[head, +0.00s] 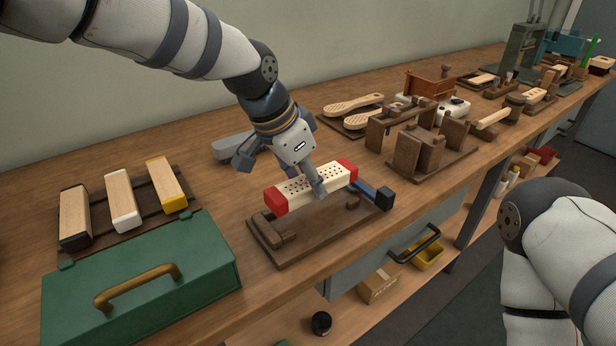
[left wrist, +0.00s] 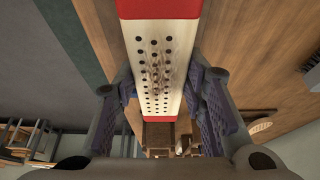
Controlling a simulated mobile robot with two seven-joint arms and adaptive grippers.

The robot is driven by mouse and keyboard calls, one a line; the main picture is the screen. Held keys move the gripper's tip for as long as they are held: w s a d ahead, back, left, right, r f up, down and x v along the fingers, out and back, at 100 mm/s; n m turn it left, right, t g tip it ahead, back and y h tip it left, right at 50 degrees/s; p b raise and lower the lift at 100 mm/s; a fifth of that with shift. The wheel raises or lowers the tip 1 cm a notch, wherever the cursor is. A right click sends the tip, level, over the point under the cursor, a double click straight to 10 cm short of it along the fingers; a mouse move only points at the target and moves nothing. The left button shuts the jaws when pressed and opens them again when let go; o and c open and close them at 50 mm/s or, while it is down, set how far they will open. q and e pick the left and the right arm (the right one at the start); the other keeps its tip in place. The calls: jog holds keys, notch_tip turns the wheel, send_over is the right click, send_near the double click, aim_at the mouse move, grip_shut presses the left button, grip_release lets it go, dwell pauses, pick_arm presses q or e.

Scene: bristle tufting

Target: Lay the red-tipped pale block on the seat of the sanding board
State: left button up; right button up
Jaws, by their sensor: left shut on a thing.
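The pale block with red ends (head: 298,188) has rows of dark holes in its top face. My left gripper (head: 308,178) is shut on it near the middle, one finger showing on the near side. The block also fills the middle of the left wrist view (left wrist: 155,65), between the two finger pads. The dark wooden sanding board (head: 328,226) lies below the block, with small wooden blocks on it and a blue-handled clamp at its right. The block seems to hang just above the seat, which it partly hides. My right gripper is not in view.
A green box with a brass handle (head: 140,285) stands at the front left. A rack behind it holds black-, white- and yellow-tipped blocks (head: 122,200). A wooden stand (head: 425,148) is to the right. A grey object (head: 232,146) lies behind my gripper.

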aim_at(308, 214)
pick_arm(q)
jog(key=shift+f, duration=0.1)
jog(key=shift+f, duration=2)
jog(key=shift+f, duration=0.4)
jog(key=o, duration=1.3)
jog(key=shift+o, duration=0.8)
jog(key=o, duration=0.3)
